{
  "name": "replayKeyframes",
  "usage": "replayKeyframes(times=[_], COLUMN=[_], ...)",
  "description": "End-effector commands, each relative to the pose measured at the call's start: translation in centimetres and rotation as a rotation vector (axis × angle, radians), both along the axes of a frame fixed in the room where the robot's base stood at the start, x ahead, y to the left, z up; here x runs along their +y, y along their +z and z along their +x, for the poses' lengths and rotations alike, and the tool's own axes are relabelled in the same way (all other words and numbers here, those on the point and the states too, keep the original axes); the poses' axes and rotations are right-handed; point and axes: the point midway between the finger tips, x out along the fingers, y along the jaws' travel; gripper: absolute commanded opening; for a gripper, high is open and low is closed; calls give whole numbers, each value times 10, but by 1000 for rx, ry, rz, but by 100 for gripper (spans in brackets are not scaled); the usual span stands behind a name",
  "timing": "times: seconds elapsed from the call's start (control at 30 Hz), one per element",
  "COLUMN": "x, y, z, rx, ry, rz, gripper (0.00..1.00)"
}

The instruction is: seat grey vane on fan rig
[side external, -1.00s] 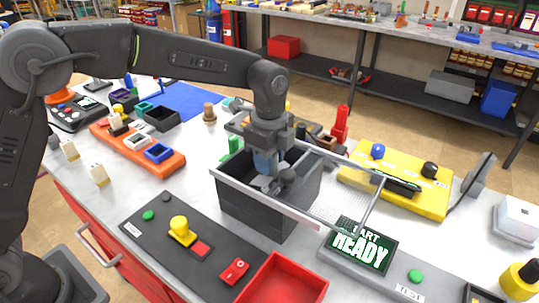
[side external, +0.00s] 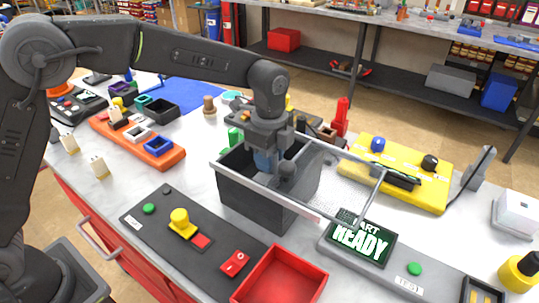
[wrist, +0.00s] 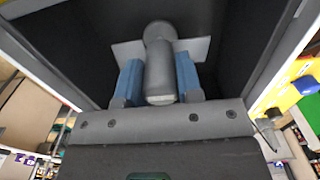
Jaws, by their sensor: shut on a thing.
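My gripper (side external: 272,168) reaches down into the open top of the dark box of the fan rig (side external: 250,198). In the wrist view its blue fingers (wrist: 158,64) are shut on the grey vane (wrist: 160,78), which shows as a rounded grey stem with a pale flat plate (wrist: 126,50) sticking out on both sides. In the side view the vane's round grey end (side external: 287,170) shows beside the fingers, just inside the box. The box's inner floor and whatever the vane meets there are hidden.
A "START READY" display (side external: 362,245) stands at right. A black panel (side external: 190,235) with buttons and a red tray (side external: 280,278) lie in front. A yellow block (side external: 425,190) is behind right.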

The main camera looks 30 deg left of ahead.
Motion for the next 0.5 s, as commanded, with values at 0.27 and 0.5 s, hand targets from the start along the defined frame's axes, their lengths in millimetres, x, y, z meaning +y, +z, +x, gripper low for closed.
replayKeyframes(times=[0.27,0.5], x=[0,0], y=[-3,-9], z=[0,0], rx=[0,1], ry=[0,0], rz=[0,0], gripper=[9,9])
